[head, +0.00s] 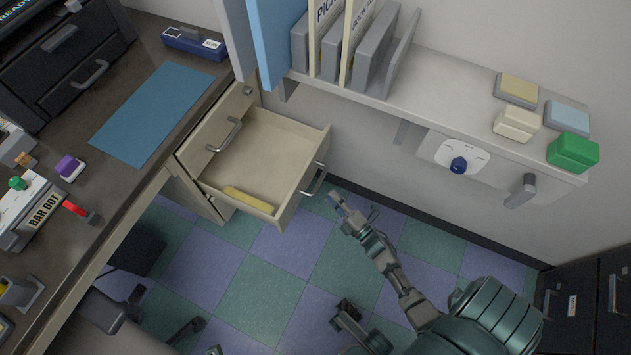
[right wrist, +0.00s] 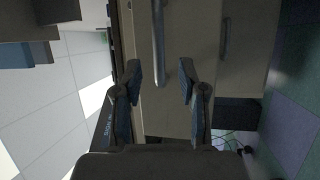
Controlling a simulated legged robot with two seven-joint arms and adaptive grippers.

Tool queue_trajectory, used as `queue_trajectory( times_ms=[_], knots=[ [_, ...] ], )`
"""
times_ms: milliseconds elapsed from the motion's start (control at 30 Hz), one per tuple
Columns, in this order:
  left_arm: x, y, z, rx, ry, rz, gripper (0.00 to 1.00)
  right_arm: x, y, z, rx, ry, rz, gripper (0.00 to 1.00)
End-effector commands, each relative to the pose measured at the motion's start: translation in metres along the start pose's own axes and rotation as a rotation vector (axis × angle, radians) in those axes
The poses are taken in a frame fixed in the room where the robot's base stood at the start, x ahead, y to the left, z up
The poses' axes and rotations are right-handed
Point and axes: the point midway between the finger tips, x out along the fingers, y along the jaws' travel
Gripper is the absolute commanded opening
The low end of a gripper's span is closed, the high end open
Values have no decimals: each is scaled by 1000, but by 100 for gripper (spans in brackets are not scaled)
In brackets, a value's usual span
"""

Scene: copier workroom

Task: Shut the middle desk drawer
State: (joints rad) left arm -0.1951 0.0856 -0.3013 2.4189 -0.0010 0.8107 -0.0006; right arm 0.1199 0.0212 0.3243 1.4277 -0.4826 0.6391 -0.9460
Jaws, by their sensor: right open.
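The middle desk drawer (head: 262,155) is pulled well out of the desk pedestal, with a yellow item (head: 248,201) inside. Its bar handle (head: 314,180) is on the outer face. A closed drawer front with a handle (head: 224,135) shows above it. My right gripper (head: 337,200) is close to the outer side of the drawer front, right of and below the handle in the head view. In the right wrist view the open, empty fingers (right wrist: 160,78) face the drawer front, with the handle (right wrist: 158,45) ahead between them. Contact cannot be told.
The desk (head: 125,55) with a blue mat (head: 152,112) is on the left. A wall shelf (head: 440,90) with binders overhangs behind the drawer. Chair parts (head: 110,310) are at the lower left.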

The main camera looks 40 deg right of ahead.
Motion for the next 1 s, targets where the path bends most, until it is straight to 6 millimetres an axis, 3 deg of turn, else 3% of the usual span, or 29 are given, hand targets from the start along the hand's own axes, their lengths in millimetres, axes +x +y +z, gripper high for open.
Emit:
queue_trajectory(
  times_ms=[100, 333, 767, 933, 1000],
  knots=[
    [-2, -2, 8, 1, -1, 0, 49, 27, -3, 1, -1, 0, -2, 41],
    [-3, -4, 16, 2, -5, 2, 49, 63, -2, 0, 0, 0, -2, 41],
    [2, -4, 16, 3, 12, 7, 49, 74, 0, 0, 1, 0, -1, 41],
    [2, -4, 16, 3, 11, 6, 49, 74, 0, 0, 1, -1, -1, 0],
    [2, -4, 16, 3, 11, 6, 49, 74, -1, 0, 1, -1, -2, 0]
  ],
)
